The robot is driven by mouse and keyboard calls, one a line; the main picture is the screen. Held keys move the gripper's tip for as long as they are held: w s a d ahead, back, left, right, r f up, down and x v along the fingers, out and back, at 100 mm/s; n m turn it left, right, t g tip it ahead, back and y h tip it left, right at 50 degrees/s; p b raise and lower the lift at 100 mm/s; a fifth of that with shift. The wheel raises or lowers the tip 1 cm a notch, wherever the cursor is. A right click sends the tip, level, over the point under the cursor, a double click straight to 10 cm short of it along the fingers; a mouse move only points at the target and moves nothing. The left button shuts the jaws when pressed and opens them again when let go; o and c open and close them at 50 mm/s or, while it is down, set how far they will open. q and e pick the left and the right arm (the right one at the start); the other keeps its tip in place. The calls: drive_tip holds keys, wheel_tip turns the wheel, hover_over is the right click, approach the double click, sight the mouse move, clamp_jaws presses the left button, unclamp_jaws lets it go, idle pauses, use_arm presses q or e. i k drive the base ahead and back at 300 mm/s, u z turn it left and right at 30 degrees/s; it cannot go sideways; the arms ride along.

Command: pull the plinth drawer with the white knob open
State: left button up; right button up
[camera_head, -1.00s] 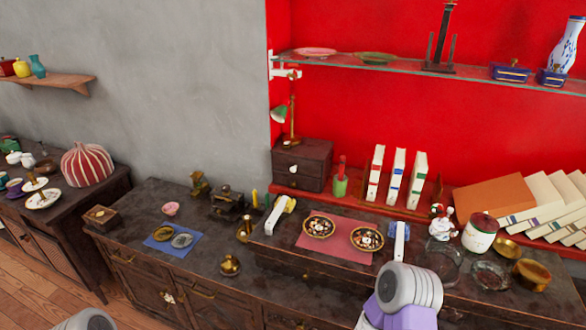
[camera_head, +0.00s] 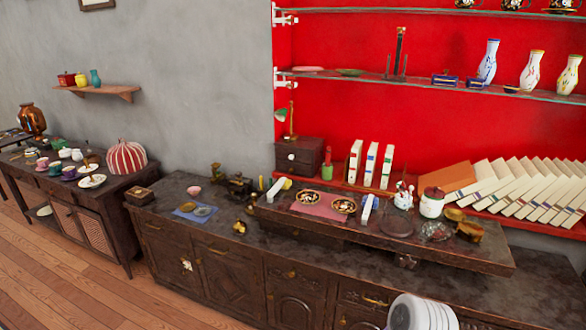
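A small dark wooden drawer box (camera_head: 299,155) stands on the red ledge against the red wall, beneath the green lamp. A white knob (camera_head: 291,157) shows on its front, and the drawer front looks flush with the box. Neither of my grippers is in view. Only a rounded white and grey part of my arm shows at the bottom right, well below and in front of the box.
A long dark sideboard (camera_head: 330,262) lies in front of the ledge. Its raised top (camera_head: 470,250) holds two patterned bowls (camera_head: 344,205), a lidded white jar (camera_head: 432,204) and other small items. Upright white books (camera_head: 371,164) stand right of the box. Wooden floor (camera_head: 90,292) is open at left.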

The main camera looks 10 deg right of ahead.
sight(284, 153)
drive_tip(key=u, duration=0.95)
drive_tip(key=i, duration=1.15)
drive_tip(key=z, duration=0.05)
